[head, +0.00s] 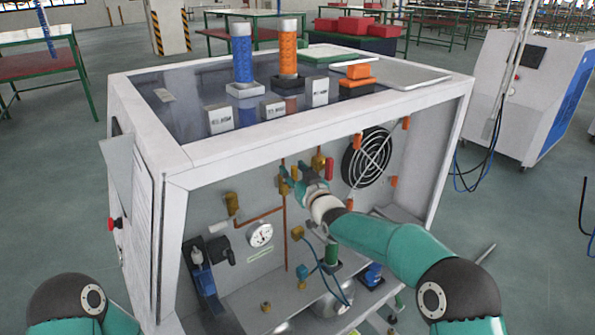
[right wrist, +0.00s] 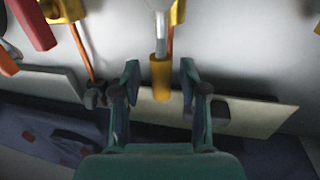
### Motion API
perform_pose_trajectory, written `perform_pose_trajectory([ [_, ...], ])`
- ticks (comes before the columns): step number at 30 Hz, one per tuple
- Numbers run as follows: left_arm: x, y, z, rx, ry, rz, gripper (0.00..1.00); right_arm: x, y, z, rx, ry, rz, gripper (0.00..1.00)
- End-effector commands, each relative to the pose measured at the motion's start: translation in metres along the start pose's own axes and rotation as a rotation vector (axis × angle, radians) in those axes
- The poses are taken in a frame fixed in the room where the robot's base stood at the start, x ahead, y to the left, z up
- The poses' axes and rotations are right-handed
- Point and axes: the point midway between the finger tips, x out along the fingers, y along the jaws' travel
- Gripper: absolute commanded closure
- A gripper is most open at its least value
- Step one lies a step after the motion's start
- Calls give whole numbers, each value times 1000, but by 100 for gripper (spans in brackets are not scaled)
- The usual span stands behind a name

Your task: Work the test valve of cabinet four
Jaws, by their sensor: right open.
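The white cabinet (head: 185,165) stands open at the front, with pipes and fittings on its inner back wall. A red handle (head: 329,168) sits beside a brass fitting (head: 318,161); a red handle (right wrist: 32,22) also shows at the upper left of the right wrist view. I cannot tell which part is the test valve, and no cabinet number is readable. My right gripper (head: 295,178) is inside the cabinet, left of the red handle. In the right wrist view it (right wrist: 160,85) is open, with a brass cylinder (right wrist: 161,78) on a grey stem between its fingers, apparently ungripped. My left gripper is out of frame.
A round gauge (head: 260,235) and copper pipes are left of my right arm; a fan (head: 366,157) is right of it. Blue (head: 242,55) and orange (head: 288,50) columns stand on the cabinet top. Another cabinet (head: 520,90) stands at the right, with open floor between.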

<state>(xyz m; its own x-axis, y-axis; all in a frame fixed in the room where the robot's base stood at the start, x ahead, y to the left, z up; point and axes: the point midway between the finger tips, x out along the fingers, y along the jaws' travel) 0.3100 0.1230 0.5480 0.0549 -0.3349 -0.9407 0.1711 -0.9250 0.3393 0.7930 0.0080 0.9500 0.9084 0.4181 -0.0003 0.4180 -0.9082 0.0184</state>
Motion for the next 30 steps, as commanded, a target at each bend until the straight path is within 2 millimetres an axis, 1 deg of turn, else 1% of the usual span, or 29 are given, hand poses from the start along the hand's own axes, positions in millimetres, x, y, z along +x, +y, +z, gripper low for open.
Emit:
perform_pose_trajectory([
  [4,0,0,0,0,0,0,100,0,-1,0,0,0,-1,57],
  [5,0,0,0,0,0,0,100,0,-1,0,0,0,-1,58],
  [12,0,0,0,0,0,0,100,0,-1,0,0,0,-1,98],
  [13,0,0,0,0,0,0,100,0,-1,0,0,0,-1,100],
  [20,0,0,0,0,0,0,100,0,-1,0,0,-1,-1,100],
  [21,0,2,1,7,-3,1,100,-6,14,0,-1,-1,5,100],
  [22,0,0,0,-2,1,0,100,-4,8,1,0,-1,1,100],
  [23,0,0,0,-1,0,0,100,-3,6,1,0,-1,1,100],
  [30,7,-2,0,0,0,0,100,-3,4,3,-18,1,8,100],
])
